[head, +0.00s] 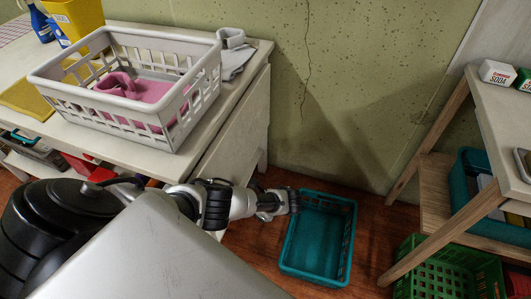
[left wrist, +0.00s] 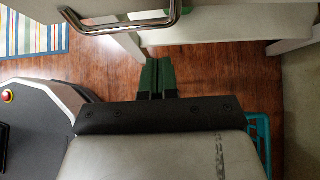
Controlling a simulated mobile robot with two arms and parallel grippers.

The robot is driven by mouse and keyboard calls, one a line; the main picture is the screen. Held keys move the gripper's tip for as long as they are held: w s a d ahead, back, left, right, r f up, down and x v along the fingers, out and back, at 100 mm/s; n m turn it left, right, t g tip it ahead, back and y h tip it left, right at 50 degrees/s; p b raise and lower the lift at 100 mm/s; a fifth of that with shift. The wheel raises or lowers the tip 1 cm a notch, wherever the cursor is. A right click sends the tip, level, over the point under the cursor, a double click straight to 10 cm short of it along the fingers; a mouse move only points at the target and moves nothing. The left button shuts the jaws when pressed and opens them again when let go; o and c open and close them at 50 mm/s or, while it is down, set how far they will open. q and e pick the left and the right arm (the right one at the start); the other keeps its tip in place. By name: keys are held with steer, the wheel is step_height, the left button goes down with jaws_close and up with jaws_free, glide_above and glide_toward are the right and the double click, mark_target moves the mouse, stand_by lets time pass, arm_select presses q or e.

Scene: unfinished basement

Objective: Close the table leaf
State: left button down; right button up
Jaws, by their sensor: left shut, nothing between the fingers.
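The white table (head: 118,30) stands at the left of the head view. A pale panel, apparently its leaf (head: 236,128), slopes down steeply below the table's right edge; its lower part is partly hidden by my arm. My left gripper (head: 291,201) is low, below and to the right of the panel, at the left rim of a teal basket. In the left wrist view its green fingers (left wrist: 157,76) are together with nothing between them. I cannot tell whether it touches the basket; it appears clear of the panel. My right gripper is not in view.
A white laundry basket (head: 60,98) with pink cloth and a grey cloth (head: 236,56) lie on the table. The teal basket (head: 286,262) is on the wooden floor. A wooden shelf unit (head: 432,120) stands right. A chrome bar (left wrist: 122,27) is near the wrist view's top.

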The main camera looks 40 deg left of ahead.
arm_select(q)
steer(key=shift+y, duration=0.9)
steer(key=a, duration=0.1)
steer(key=a+b, duration=0.1)
steer(key=s+a+f, duration=0.1)
steer(key=a, duration=0.1)
steer(key=shift+s+a, duration=0.1)
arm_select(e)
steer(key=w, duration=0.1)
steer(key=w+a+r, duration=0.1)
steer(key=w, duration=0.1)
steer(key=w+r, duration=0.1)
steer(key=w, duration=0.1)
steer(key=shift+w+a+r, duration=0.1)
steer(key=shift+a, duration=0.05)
